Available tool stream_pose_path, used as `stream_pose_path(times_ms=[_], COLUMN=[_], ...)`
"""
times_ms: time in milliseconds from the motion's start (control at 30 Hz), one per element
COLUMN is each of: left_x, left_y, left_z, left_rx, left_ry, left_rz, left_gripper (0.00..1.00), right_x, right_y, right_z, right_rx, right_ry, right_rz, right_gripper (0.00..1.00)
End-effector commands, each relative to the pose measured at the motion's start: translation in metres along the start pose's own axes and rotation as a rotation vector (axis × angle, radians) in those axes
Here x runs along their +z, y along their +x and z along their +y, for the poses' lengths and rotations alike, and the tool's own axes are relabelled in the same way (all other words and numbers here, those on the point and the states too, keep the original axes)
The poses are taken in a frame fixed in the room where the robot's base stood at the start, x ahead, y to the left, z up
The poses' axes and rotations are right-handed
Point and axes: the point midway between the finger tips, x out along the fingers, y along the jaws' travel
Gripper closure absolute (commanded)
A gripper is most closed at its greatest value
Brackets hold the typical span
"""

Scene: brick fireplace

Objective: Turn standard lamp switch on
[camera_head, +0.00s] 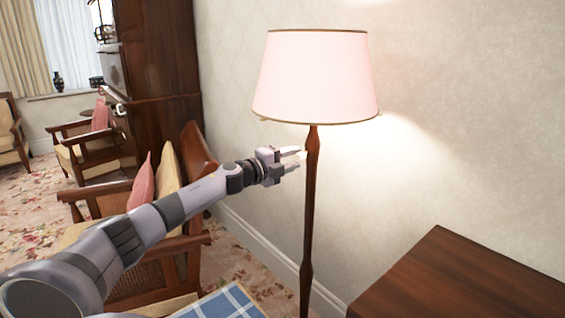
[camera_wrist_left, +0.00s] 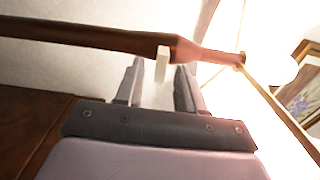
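The standard lamp has a pink shade (camera_head: 315,78) on a dark wooden pole (camera_head: 310,215) near the wall. Bright light falls on the wall beside the shade, and the lamp looks lit. In the left wrist view the pole (camera_wrist_left: 90,35) runs across the top, with a small pale switch (camera_wrist_left: 162,64) sticking out from it. My left gripper (camera_head: 296,153) is at the pole just below the shade. In the left wrist view my left gripper (camera_wrist_left: 158,72) is open, its fingers apart on either side of the switch. Contact with the switch cannot be told. My right gripper is not in view.
A wooden armchair (camera_head: 193,150) with cushions stands left of the lamp, beneath my left arm. A brown wooden table (camera_head: 465,283) is at the lower right. A blue checked cloth (camera_head: 225,304) lies at the bottom. A tall dark cabinet (camera_head: 160,50) stands behind.

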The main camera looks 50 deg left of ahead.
Motion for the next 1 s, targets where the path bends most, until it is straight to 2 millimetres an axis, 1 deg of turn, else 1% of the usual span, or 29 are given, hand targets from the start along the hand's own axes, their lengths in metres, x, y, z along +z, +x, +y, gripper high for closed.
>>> stream_pose_path(times_ms=[300,600,800,1000], left_x=[0.001,0.000,0.000,-0.001], left_y=[-0.030,-0.055,-0.064,-0.067], left_z=[0.003,0.003,0.001,0.000], left_rx=[0.003,0.004,0.002,0.001], left_ry=[0.002,0.001,0.002,0.002], left_rz=[0.000,0.000,0.001,0.002], left_gripper=[0.62,0.62,0.62,0.62], right_x=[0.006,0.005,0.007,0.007], right_y=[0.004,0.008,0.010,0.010], right_z=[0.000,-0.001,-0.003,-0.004], right_rx=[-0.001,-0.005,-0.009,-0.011], right_ry=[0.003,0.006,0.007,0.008], right_rz=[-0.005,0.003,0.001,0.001], right_gripper=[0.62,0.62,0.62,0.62])
